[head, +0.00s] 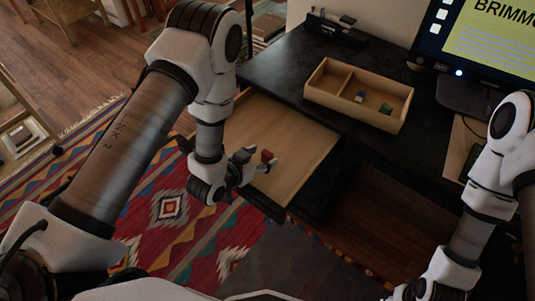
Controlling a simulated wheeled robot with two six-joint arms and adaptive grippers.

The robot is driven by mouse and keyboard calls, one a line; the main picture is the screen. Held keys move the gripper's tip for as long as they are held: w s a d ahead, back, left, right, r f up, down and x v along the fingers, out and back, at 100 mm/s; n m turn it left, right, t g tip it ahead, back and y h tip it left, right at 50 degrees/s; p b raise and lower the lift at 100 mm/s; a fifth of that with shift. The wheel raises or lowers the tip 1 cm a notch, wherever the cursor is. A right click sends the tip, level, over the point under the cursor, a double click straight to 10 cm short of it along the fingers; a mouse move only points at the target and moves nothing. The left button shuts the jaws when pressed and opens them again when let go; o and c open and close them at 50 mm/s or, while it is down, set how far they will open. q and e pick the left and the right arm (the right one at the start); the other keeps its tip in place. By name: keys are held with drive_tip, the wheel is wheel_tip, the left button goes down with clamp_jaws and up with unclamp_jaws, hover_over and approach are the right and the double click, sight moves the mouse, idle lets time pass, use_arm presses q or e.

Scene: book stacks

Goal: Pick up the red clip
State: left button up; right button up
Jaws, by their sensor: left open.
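A small red clip (267,156) shows at the tips of my left gripper, over the light wooden drawer (300,150) that is pulled out below the black desk. My left gripper (257,162) is open at the drawer's near left part, with its fingers pointing right. The clip is right by the fingertips; I cannot tell whether it lies between them or just beyond, or whether they touch.
On the black desk (285,65) stands a wooden tray (335,98) with a blue and a green block in it. A monitor (480,45) stands at the right. A patterned rug (165,240) covers the floor. The drawer's right part is bare.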

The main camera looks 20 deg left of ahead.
use_arm(q)
drive_tip(key=shift+x, duration=1.2)
drive_tip(key=shift+s, duration=0.1)
drive_tip(key=c, duration=0.9)
drive_tip(key=shift+r, duration=0.15)
